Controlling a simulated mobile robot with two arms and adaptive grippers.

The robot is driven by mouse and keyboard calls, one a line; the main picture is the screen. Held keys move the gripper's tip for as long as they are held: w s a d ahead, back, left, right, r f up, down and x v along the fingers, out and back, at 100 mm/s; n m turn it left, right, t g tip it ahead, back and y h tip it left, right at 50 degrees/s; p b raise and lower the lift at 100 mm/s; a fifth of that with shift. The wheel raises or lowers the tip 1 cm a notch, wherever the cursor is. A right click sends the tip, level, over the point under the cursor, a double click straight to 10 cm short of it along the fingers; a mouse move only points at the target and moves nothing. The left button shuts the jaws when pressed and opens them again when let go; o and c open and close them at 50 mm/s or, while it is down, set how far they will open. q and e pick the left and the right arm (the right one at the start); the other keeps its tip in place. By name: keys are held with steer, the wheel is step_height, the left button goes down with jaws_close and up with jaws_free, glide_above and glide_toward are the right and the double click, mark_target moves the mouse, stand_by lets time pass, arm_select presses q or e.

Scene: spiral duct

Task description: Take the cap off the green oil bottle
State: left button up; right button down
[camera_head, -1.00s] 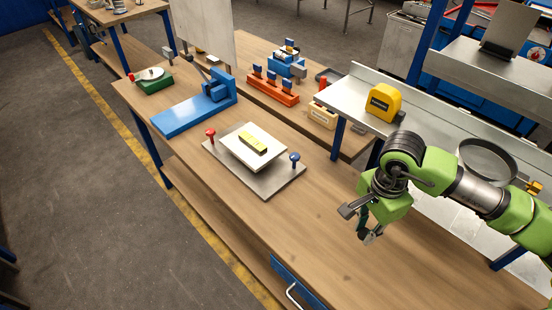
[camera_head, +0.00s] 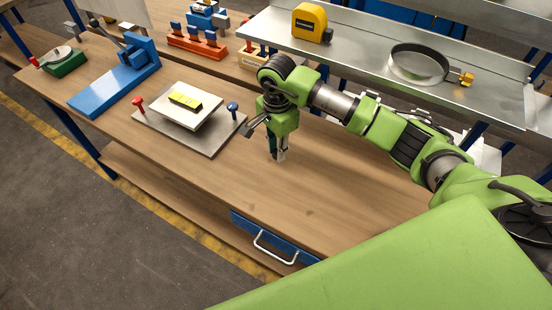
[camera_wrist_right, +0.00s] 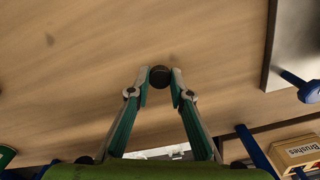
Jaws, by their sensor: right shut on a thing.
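My right gripper (camera_head: 279,156) hangs pointing down over the bare wooden bench, right of the metal plate. In the right wrist view its two fingers (camera_wrist_right: 159,78) are shut on a small dark round piece that looks like the cap (camera_wrist_right: 159,75). In the head view this piece is too small to make out. No green oil bottle can be clearly identified. A dark green thing (camera_wrist_right: 6,156) is cut off at the lower left edge of the right wrist view; I cannot tell what it is. My left gripper is not in view.
A metal plate (camera_head: 204,147) with a red and a blue knob holds a yellow block (camera_head: 186,100). A blue fixture (camera_head: 115,85) stands further left. A steel shelf (camera_head: 355,52) with a yellow tape measure (camera_head: 309,22) runs behind my right arm. The front bench top (camera_head: 240,195) is clear.

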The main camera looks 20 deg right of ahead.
mark_target(276, 163)
step_height(276, 163, down, 3)
steer(key=shift+w+a+f+b, duration=0.1)
steer(key=shift+w+a+b, duration=0.05)
steer(key=shift+b, duration=0.25)
steer(key=shift+f, duration=0.25)
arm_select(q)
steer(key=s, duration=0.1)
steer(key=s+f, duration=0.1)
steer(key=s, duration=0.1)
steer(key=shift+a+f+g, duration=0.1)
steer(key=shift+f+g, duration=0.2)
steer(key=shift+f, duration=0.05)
arm_select(e)
steer(key=shift+r, duration=0.1)
steer(key=shift+f, duration=0.2)
steer(key=c, duration=1.9)
jaws_free()
steer(key=shift+r, duration=0.1)
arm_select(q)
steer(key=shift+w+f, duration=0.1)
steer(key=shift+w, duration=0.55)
arm_select(e)
steer(key=shift+o, duration=0.3)
